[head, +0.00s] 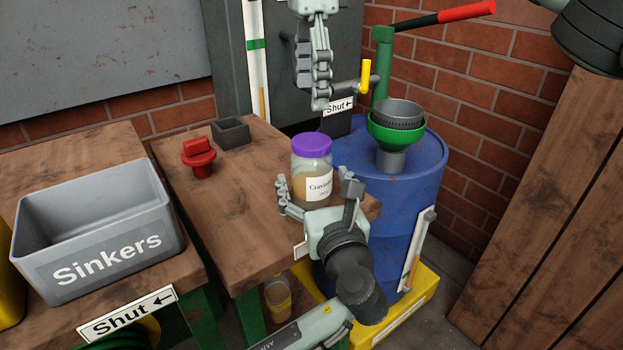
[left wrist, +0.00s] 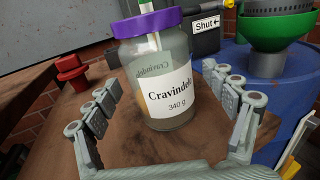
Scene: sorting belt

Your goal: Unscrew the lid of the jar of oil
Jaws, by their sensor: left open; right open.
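The jar (head: 314,172) of pale yellowish contents, labelled Cravindole, stands upright near the right end of the wooden table. Its purple lid (head: 311,146) is on. My left gripper (head: 318,188) is open, with one finger on each side of the jar's lower part. My right gripper (head: 311,92) is open and empty, pointing down above and behind the jar, beside the yellow-handled valve.
A red knob-shaped piece (head: 199,158) and a small dark open box (head: 230,131) are on the wooden table (head: 225,215). A grey Sinkers bin (head: 100,235) is at left. A blue drum (head: 420,165) with a green funnel (head: 390,133) stands right of the jar.

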